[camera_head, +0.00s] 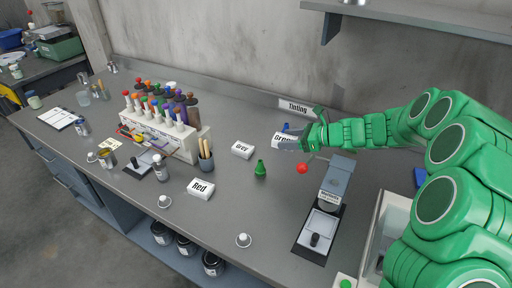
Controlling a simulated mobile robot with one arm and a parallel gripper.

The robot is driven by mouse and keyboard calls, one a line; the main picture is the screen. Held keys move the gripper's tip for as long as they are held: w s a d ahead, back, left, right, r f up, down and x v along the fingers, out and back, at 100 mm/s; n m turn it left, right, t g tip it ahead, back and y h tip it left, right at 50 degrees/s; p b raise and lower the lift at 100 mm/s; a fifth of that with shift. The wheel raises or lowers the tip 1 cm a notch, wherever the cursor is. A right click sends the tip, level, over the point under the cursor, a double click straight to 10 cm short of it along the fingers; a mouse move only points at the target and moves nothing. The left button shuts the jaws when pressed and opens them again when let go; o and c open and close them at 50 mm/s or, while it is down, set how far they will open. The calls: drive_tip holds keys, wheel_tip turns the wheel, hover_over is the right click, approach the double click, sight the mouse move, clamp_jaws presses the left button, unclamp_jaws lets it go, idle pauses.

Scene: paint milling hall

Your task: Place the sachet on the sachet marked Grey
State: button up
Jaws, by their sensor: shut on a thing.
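The white sachet marked Grey (242,149) lies flat on the grey bench, near the middle. A second white sachet, its partly covered label seeming to read Green (281,138), is at my gripper (296,143), to the right of the Grey sachet and apart from it. My gripper is shut on this sachet, and its fingers cover part of it. I cannot tell how far above the bench it is. A third white sachet marked Red (200,188) lies nearer the front edge.
A red ball-shaped thing (302,168) is below my gripper. A cup of sticks (206,158) and a rack of coloured bottles (160,130) are to the left. A balance-like device (323,215) stands right.

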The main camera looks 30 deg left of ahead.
drive_tip(key=s+a+r+n+g+h, duration=0.1)
drive_tip(key=s+a+r+n+g, duration=0.25)
drive_tip(key=s+a, duration=0.5)
hover_over(246, 147)
drive_tip(key=s+d, duration=0.1)
wheel_tip(246, 147, down, 8)
drive_tip(key=shift+s+d+r, duration=0.15)
drive_tip(key=shift+r, duration=0.1)
drive_tip(key=shift+w+a+f, duration=0.3)
drive_tip(key=shift+w+f, duration=0.05)
drive_tip(key=shift+f, duration=0.2)
drive_tip(key=shift+w+a+f, duration=0.25)
drive_tip(key=shift+w+f, duration=0.1)
drive_tip(key=shift+f, duration=0.2)
drive_tip(key=shift+f+g, duration=0.25)
drive_tip(key=shift+f, duration=1.25)
drive_tip(key=shift+f, duration=0.15)
drive_tip(key=o, duration=1.1)
